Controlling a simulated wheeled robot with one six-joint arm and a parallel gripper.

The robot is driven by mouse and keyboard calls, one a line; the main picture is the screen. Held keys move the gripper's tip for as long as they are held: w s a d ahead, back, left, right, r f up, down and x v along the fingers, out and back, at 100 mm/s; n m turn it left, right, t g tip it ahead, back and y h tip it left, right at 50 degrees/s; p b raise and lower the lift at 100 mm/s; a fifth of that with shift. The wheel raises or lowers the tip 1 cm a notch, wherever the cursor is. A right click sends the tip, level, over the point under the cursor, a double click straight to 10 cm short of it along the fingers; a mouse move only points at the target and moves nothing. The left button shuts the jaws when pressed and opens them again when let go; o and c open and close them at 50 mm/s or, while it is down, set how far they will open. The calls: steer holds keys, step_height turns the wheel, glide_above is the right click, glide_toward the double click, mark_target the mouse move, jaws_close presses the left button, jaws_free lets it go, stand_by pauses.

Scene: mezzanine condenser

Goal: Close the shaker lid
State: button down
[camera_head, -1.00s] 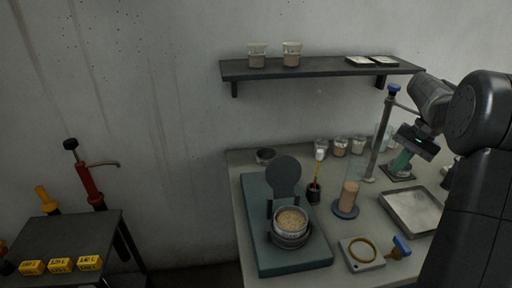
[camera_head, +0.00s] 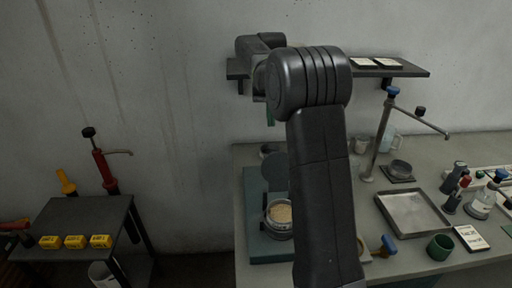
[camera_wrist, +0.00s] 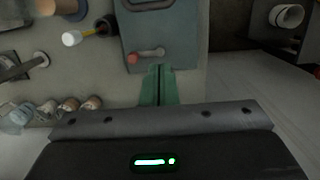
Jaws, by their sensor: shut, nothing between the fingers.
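The shaker has a teal base (camera_head: 254,200), and a grey sieve cup (camera_head: 280,233) on it holds tan grain. Its round grey lid (camera_head: 273,172) stands raised and upright behind the cup, partly hidden by my arm. My gripper's green fingers (camera_head: 270,117) show only as a sliver above the lid. In the wrist view the green fingers (camera_wrist: 158,72) are shut together and empty. They point at the teal base (camera_wrist: 185,35), where a small grey bar with a reddish end lies just beyond the tips. I cannot tell whether they touch anything.
A wall shelf (camera_head: 415,71) is behind my arm. A metal tray (camera_head: 410,212), a stand with a blue knob (camera_head: 393,91) and a green cup (camera_head: 440,247) are to the right. A side table (camera_head: 75,215) with yellow blocks is at the left.

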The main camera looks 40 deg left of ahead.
mark_target(277, 165)
steer(key=s+d+f+p, duration=0.2)
steer(key=s+d+f, duration=0.1)
steer(key=f, duration=0.5)
steer(key=shift+s, duration=0.3)
steer(key=shift+d, duration=0.1)
steer(key=shift+d+b, duration=0.1)
steer(key=shift+b, duration=0.25)
steer(key=shift+s+d+r+t+y+b, duration=0.15)
steer(key=shift+s+r+t+y+b, duration=0.15)
steer(key=shift+t+b, duration=0.1)
